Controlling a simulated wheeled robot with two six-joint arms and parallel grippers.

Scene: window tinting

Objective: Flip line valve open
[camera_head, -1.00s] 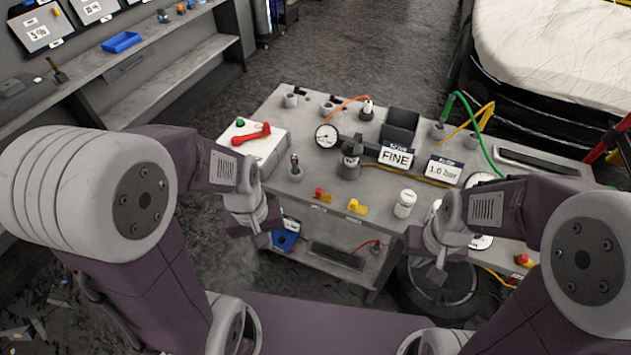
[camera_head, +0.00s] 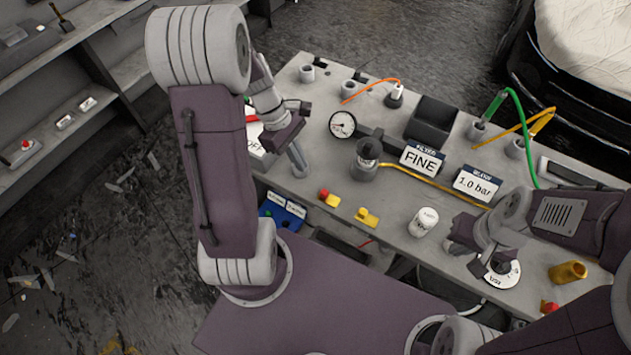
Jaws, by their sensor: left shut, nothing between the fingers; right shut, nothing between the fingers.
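A white box (camera_head: 257,148) with "OFF" lettering sits at the left end of the grey bench. A small bit of its red lever (camera_head: 250,116) shows; most of the lever and box is hidden behind my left arm. My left gripper (camera_head: 284,138) is shut and empty, in front of the box's right side. I cannot tell whether it touches the box or lever. My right gripper (camera_head: 482,266) is shut and empty, over the bench's front right beside a round dial (camera_head: 502,275).
The bench holds a pressure gauge (camera_head: 342,124), a grey upright post (camera_head: 298,160) close to my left gripper, a "FINE" sign (camera_head: 422,160), a "1.0 bar" sign (camera_head: 477,184), a white jar (camera_head: 424,222) and yellow fittings (camera_head: 367,217). Hoses rise at the back right.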

